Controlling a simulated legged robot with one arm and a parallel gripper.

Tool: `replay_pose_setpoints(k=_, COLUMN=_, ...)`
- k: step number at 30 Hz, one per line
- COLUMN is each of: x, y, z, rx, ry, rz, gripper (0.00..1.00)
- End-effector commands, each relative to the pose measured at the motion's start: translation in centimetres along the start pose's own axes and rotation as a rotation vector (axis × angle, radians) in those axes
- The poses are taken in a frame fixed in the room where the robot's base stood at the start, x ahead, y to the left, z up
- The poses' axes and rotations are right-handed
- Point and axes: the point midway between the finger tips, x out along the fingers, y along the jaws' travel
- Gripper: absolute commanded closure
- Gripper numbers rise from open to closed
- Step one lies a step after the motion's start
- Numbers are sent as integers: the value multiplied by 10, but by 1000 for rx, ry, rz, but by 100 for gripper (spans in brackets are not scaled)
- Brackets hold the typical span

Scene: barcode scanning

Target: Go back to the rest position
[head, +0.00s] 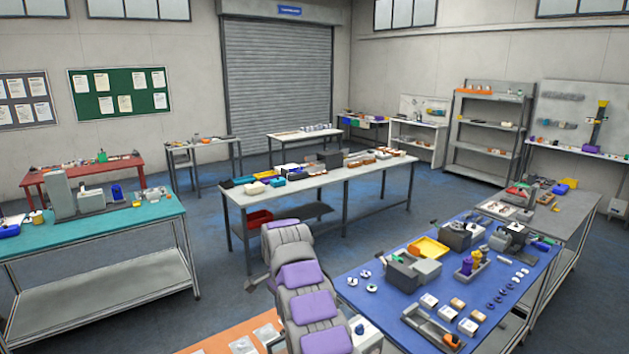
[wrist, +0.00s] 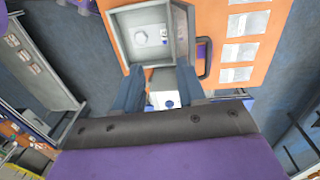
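My gripper (wrist: 159,68) is in the wrist view, its two dark blue fingers spread apart with no object clearly held between them. A white block with a blue spot (wrist: 165,99) shows in the gap between the fingers and seems to lie beyond them. Past the fingertips is an open grey box (wrist: 113,20) with a small pale item inside, on an orange tabletop (wrist: 262,45). In the head view, my grey and purple arm rises from the bottom middle; its fingers cannot be made out there.
The orange tabletop, also in the head view (head: 210,350), carries several pale cards (wrist: 238,51). A blue table (head: 385,325) crowded with boxes and small parts stands close on the right. A long grey table (head: 310,184) stands beyond my arm. Open floor (head: 215,285) lies to the left.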

Motion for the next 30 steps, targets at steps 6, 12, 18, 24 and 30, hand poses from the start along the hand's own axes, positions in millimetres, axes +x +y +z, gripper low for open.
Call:
replay_pose_setpoints(k=6, x=-6, y=17, z=-6, rx=-34, ry=-2, rz=-3, gripper=60)
replay_pose_setpoints(k=12, x=-12, y=34, z=-12, rx=-82, ry=-6, rz=3, gripper=60)
replay_pose_setpoints(k=18, x=-17, y=67, z=-17, rx=-162, ry=-13, rz=11, gripper=60)
replay_pose_setpoints(k=24, x=-21, y=117, z=-17, rx=-258, ry=-23, rz=18, gripper=60)
replay_pose_setpoints(k=30, x=-16, y=170, z=-14, rx=-354, ry=-34, rz=21, gripper=60)
